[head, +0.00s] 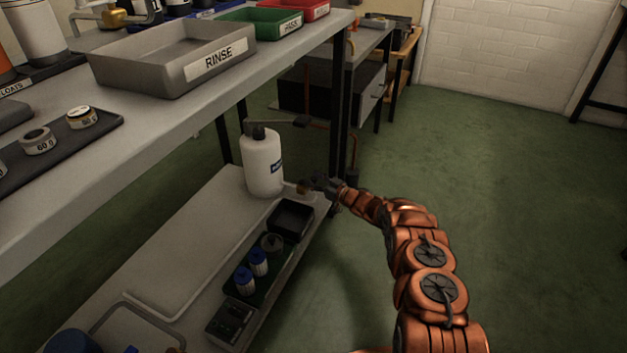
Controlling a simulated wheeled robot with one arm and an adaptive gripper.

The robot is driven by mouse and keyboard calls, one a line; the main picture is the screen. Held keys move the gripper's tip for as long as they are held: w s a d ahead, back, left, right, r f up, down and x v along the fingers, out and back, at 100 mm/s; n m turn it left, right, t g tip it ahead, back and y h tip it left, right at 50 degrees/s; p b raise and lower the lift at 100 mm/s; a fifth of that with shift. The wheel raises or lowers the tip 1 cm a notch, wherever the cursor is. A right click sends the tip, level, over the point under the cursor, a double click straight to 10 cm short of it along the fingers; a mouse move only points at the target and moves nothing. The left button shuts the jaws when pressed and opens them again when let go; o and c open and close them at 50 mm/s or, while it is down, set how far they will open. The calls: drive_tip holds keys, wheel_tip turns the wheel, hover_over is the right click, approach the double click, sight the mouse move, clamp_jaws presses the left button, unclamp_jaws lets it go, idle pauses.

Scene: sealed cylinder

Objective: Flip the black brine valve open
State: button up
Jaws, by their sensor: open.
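A white bottle (262,163) with a dark cap and a partly visible dark label stands upright on the lower shelf. A small brass-coloured fitting (303,187) shows to the right of its base. My gripper (314,185) is at this fitting, at the right edge of the lower shelf, with my arm reaching in from the lower right. The gripper is open, but its dark fingers blend with the dark parts there. A black valve handle cannot be told apart from them, and I cannot tell whether the gripper touches anything.
The upper bench, with a RINSE tray (172,58), overhangs on the left. A dark table leg (343,120) stands behind my gripper. Green floor at right is clear.

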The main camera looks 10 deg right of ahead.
drive_tip(key=v, duration=1.2)
idle(0.5)
